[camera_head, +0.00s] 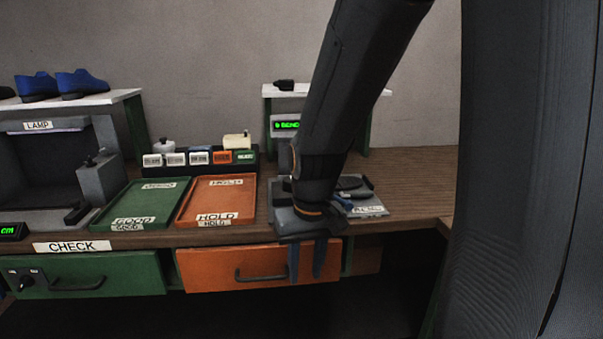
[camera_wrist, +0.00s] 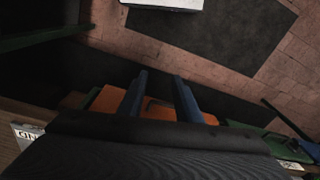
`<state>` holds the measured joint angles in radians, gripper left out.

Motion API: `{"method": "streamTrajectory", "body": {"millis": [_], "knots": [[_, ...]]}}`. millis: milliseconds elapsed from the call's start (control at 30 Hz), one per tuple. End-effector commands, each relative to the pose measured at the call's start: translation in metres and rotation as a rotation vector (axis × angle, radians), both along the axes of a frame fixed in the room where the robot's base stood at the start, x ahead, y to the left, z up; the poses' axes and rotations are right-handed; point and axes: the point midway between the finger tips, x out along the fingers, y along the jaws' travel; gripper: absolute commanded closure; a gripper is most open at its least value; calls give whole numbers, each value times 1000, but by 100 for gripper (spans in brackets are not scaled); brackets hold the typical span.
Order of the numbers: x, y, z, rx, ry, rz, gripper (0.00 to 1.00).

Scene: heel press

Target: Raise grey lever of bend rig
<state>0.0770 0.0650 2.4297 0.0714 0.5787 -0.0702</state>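The bend rig (camera_head: 362,187) sits on the bench at the right in the head view, with a green-lit "BEND" display (camera_head: 286,125) behind it. My arm and gripper cover much of the rig, and I cannot make out its grey lever. My gripper (camera_head: 305,277) points down in front of the bench edge, before the orange drawer. Its two dark fingers are apart with nothing seen between them. In the wrist view, my gripper (camera_wrist: 160,95) also shows two spread fingers, with orange drawer parts behind them. The rig does not show there.
A green tray (camera_head: 140,203) and an orange tray (camera_head: 217,203) lie left of the rig. The orange drawer (camera_head: 215,268) and green drawer (camera_head: 95,276) are under the bench. A lamp box (camera_head: 40,160) and a shelf with blue shoes (camera_head: 85,83) stand at the left.

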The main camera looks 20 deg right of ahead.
Motion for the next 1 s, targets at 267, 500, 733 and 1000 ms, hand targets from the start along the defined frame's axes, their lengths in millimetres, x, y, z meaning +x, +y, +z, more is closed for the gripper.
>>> {"method": "streamTrajectory", "body": {"millis": [267,500,733,1000], "knots": [[158,-114,93,76,-203,-151,69],[218,-176,132,98,-325,-229,69],[232,-185,122,102,-342,-251,69],[249,-181,85,101,-342,-251,69]]}}
